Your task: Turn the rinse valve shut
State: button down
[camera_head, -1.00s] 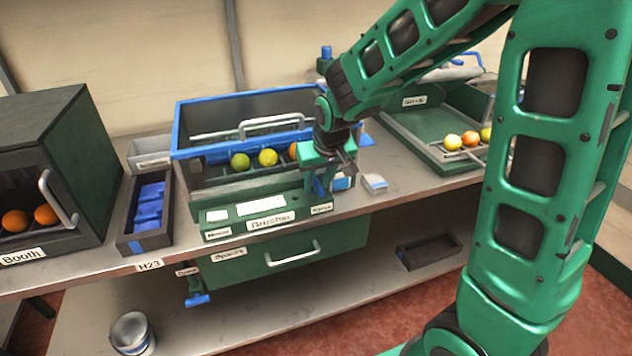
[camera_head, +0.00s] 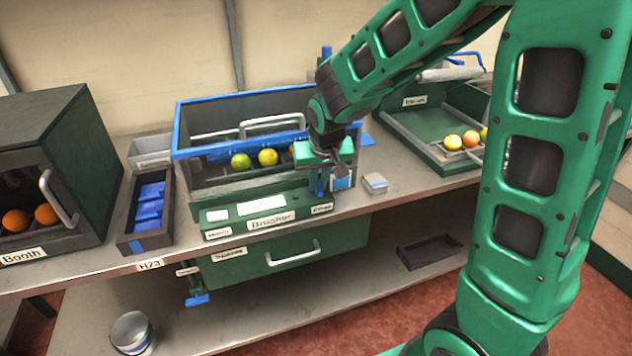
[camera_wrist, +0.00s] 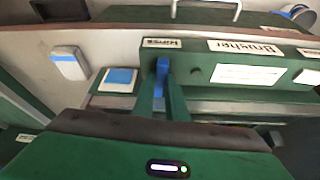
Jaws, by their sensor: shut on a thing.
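The rinse valve is a small blue lever at the right front of the brusher (camera_head: 250,196), beside the label at that corner. In the wrist view the blue valve lever (camera_wrist: 163,66) stands between the fingertips of my gripper (camera_wrist: 163,82), under the Rinse label (camera_wrist: 161,43). My gripper (camera_head: 322,186) is shut on the lever, pointing down at the brusher's right front corner. In the head view the gripper and wrist hide most of the lever.
Several fruits lie in the brusher's bin, one green (camera_head: 240,161). A tray of blue packets (camera_head: 149,212) and the booth (camera_head: 50,170) stand left. A fruit tray (camera_head: 420,142) stands right. A small white-topped block (camera_head: 375,183) sits close right of my gripper.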

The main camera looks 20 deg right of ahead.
jog(key=m+h, duration=0.1)
jog(key=m, duration=0.2)
jog(key=m+h, duration=0.1)
jog(key=m, duration=0.2)
jog(key=shift+w+a+g, duration=0.1)
jog(key=shift+a+g, duration=0.1)
jog(key=shift+g, duration=0.2)
dwell(0.3)
jog(key=c, duration=1.8)
grip_release()
jog(key=shift+o, duration=0.2)
jog(key=shift+r, duration=0.1)
jog(key=v, duration=1)
jog(key=shift+a+r, duration=0.2)
jog(key=shift+r, duration=0.05)
